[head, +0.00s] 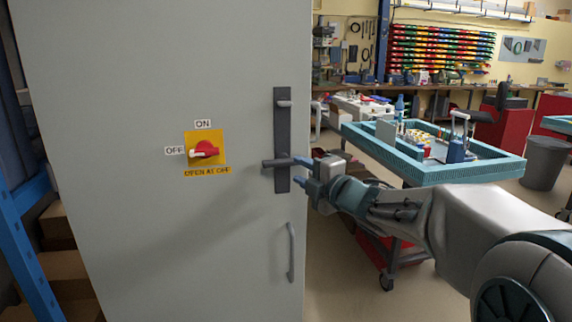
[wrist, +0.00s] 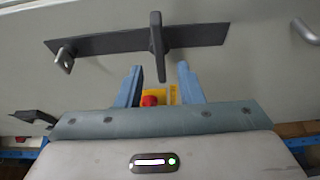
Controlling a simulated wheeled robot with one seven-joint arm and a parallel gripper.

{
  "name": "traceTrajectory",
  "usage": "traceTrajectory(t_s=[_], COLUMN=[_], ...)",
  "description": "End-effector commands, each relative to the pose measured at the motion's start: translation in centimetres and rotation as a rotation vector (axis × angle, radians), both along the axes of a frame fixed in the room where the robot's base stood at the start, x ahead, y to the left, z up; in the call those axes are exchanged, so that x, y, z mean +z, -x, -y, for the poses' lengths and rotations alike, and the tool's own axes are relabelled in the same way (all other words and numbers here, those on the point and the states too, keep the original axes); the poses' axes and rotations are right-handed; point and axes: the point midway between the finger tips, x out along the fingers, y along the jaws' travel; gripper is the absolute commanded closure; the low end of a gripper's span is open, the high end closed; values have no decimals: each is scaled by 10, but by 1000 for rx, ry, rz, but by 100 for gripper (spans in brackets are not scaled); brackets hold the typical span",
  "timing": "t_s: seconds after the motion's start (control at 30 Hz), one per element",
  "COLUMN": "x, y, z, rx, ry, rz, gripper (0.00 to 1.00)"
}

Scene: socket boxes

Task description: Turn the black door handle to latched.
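The black door handle (head: 272,163) is a lever on a tall dark plate (head: 282,130) on the grey cabinet door. In the head view it lies horizontal and points left. My gripper (head: 298,172) is open, with blue fingers, in front of the plate's right side at about lever height. In the wrist view the lever (wrist: 157,40) points down the picture, its end lined up between the two spread fingers. I cannot tell how deep the lever sits between them; no contact shows. The gripper is empty.
A red rotary switch (head: 204,151) on a yellow plate is left of the handle, its pale tip toward OFF. A grey pull bar (head: 291,252) is below. A teal-edged workbench (head: 480,172) stands to the right behind my arm. A blue rack post (head: 30,240) stands at left.

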Motion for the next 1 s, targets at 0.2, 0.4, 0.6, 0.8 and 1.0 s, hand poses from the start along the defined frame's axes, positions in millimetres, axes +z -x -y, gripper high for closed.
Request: traceTrajectory(t_s=[0.2, 0.4, 0.6, 0.8, 1.0], x=[-1, 0, 0, 0, 0], y=[-33, -49, -53, -53, -53], z=[-27, -40, -43, -43, -43], rx=[2, 0, 0, -1, -1], ry=[-2, -1, -2, -2, -2], rz=[-1, -1, 0, 0, -1], gripper=[66, 66, 66, 72, 100])
